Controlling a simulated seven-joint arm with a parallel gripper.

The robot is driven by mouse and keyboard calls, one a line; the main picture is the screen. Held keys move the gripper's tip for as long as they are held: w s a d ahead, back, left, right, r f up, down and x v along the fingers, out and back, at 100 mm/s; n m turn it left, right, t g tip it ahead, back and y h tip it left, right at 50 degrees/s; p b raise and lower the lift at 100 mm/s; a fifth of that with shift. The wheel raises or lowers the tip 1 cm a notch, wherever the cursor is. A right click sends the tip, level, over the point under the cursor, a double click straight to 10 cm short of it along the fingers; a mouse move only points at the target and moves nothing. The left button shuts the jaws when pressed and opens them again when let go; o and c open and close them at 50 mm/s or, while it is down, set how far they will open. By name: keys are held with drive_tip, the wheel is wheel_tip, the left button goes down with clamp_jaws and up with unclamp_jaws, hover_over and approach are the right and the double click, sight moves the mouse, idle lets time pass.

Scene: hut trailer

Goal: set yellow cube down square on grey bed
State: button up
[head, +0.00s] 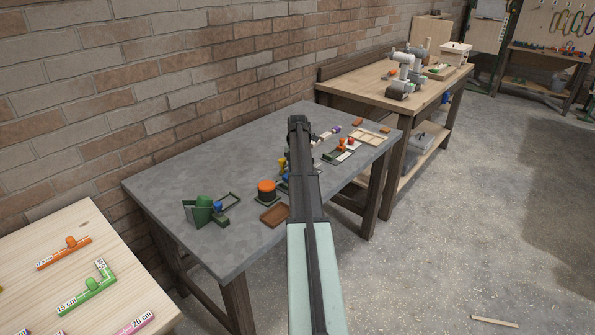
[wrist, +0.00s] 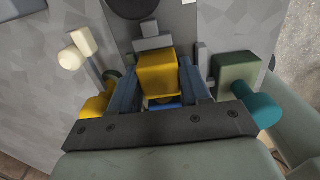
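In the wrist view the yellow cube (wrist: 157,70) sits between the two blue fingers of my gripper (wrist: 158,82). The fingers lie against its left and right sides, with no clear gap. A grey flat piece (wrist: 180,22) lies just beyond the cube and appears to be the grey bed. A small light-grey stepped block (wrist: 152,38) stands on it, close to the cube's far side. I cannot tell whether the cube touches the bed; its underside is hidden. In the head view my own arm hides the gripper and the cube.
Beside the gripper are a dark green block with a teal knob (wrist: 258,103), a yellow piece (wrist: 97,104) and a cream piece (wrist: 82,45). On the grey table (head: 175,175) stand an orange-topped round piece (head: 266,188) and a brown tray (head: 275,214).

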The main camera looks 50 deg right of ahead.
drive_tip(key=shift+o, duration=0.9)
wheel_tip(320, 180, up, 12)
drive_tip(key=shift+r, duration=0.15)
idle(0.3)
